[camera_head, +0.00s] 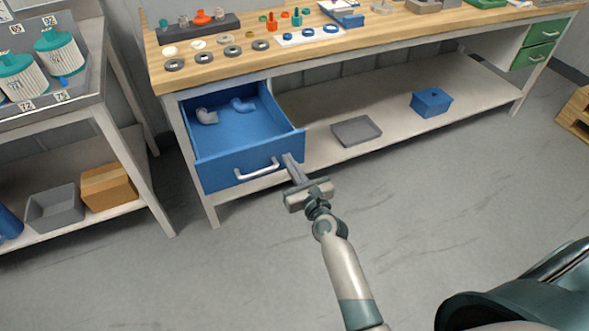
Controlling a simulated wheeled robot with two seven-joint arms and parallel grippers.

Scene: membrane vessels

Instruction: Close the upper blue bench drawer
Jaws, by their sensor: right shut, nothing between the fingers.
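The upper blue bench drawer (222,169) is pulled out from under the left end of the wooden workbench (217,66). Its silver handle (257,170) is on the front panel. A grey elbow fitting (206,116) and a blue fitting (243,105) lie inside. My right gripper (290,162) is shut and empty, at the right end of the drawer front, just right of the handle. I cannot tell whether its fingertips touch the front. My left gripper is not in view.
A grey tray (356,131) and a blue box (431,102) stand on the bench's lower shelf. Green drawers (543,32) are at the bench's right end. A rack (75,113) stands at left. The floor before the bench is clear.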

